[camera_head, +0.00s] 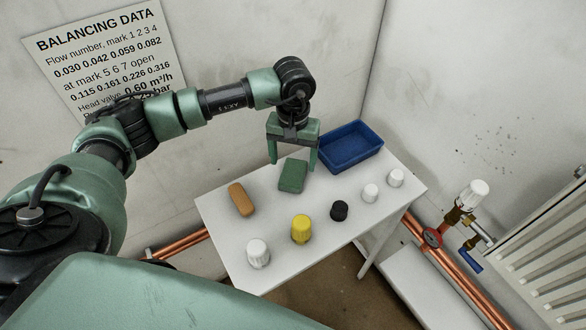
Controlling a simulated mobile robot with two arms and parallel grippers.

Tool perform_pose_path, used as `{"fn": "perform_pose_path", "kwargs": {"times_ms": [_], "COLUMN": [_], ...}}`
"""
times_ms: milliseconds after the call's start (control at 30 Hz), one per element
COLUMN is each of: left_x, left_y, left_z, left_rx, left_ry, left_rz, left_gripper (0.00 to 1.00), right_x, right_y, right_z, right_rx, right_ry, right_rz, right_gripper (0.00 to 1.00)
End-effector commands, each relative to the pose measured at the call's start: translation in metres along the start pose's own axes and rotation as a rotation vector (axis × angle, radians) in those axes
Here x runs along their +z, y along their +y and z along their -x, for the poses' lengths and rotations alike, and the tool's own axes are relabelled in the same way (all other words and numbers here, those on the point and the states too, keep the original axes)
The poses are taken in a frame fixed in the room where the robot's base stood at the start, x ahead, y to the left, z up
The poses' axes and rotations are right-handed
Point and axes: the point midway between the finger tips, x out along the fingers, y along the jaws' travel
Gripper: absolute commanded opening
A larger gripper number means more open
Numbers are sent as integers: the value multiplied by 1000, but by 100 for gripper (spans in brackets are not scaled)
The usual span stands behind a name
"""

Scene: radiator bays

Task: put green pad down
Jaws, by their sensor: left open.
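The green pad (293,176) lies on the white table, just in front of the blue tray. My left gripper (292,163) is above and behind the pad, pointing down, with its two green fingers spread apart. One finger shows on each side of the pad's far end, and nothing is held between them. I cannot tell exactly how high the fingertips are above the table. My right gripper does not show.
The white table (217,222) also bears an orange block (241,199), a yellow cap (301,229), a black cap (339,210) and several white caps (258,253). A blue tray (352,147) stands at the back. A radiator (545,255) and valve (434,237) are at right.

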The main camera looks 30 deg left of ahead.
Motion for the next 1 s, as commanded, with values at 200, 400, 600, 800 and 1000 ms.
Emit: {"fn": "perform_pose_path", "kwargs": {"times_ms": [200, 400, 600, 800, 1000], "left_x": [-1, -1, 0, 0, 0], "left_y": [0, 0, 0, 0, 0], "left_z": [46, 71, 78, 78, 78], "left_rx": [2, 1, 0, 0, 0], "left_ry": [5, 2, 0, 0, 0], "left_rz": [0, 0, 0, 0, 0], "left_gripper": [77, 77, 77, 77, 77], "right_x": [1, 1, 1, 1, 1], "right_y": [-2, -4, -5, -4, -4], "right_z": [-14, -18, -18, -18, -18], "right_rx": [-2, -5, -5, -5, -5], "right_ry": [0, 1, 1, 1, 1], "right_rz": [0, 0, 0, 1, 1], "right_gripper": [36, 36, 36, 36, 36]}}
